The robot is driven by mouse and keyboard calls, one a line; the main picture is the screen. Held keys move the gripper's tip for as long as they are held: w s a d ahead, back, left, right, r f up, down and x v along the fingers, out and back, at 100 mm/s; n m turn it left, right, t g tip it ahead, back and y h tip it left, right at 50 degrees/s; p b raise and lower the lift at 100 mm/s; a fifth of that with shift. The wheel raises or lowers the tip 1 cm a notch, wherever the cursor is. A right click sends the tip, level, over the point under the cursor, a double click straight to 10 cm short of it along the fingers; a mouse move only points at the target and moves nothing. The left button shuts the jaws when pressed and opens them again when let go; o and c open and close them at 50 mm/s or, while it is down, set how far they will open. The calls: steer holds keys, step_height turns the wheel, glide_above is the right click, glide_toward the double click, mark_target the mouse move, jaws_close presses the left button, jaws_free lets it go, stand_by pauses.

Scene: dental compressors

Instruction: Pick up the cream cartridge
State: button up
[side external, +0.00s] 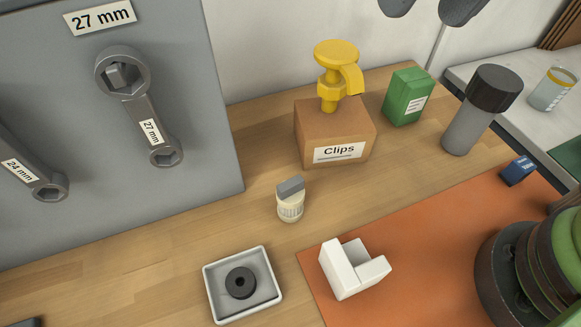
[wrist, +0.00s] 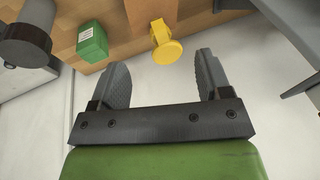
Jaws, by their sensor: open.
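The cream cartridge (side external: 290,208) is a small cream cylinder with a grey block-shaped top. It stands upright on the bare wood bench in the side external view, in front of the Clips box. I cannot make it out in the wrist view. My gripper (wrist: 162,62) is open and empty in the wrist view, its two grey ridged fingers apart. The yellow pump-shaped part (wrist: 165,45) appears between the fingers there, farther off.
A Clips box (side external: 312,138) with a yellow pump-shaped part on top stands behind the cartridge. A grey tray (side external: 211,290) holding a black ring is in front. A white notched block (side external: 340,275) sits on an orange mat (side external: 440,217). A green box (side external: 403,98) and dark-capped cylinder (side external: 466,125) stand right.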

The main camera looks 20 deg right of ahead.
steer(key=w+a+f+n+g+h, duration=0.1)
steer(key=w+a+f+n+g, duration=0.1)
steer(key=a+f, duration=0.7)
steer(key=h, duration=0.1)
glide_above(289, 193)
steer(key=w, duration=0.2)
steer(key=shift+n+g, duration=0.3)
steer(key=shift+n, duration=0.1)
steer(key=f, duration=0.6)
steer(key=shift+s+d, duration=0.25)
steer(key=shift+d, duration=0.05)
steer(key=f, duration=0.4)
steer(key=shift+s+a+f, duration=0.15)
steer(key=shift+a+f, duration=0.05)
steer(key=shift+f, duration=0.05)
steer(key=shift+d+f, duration=0.1)
steer(key=shift+f, duration=3)
steer(key=c, duration=1)
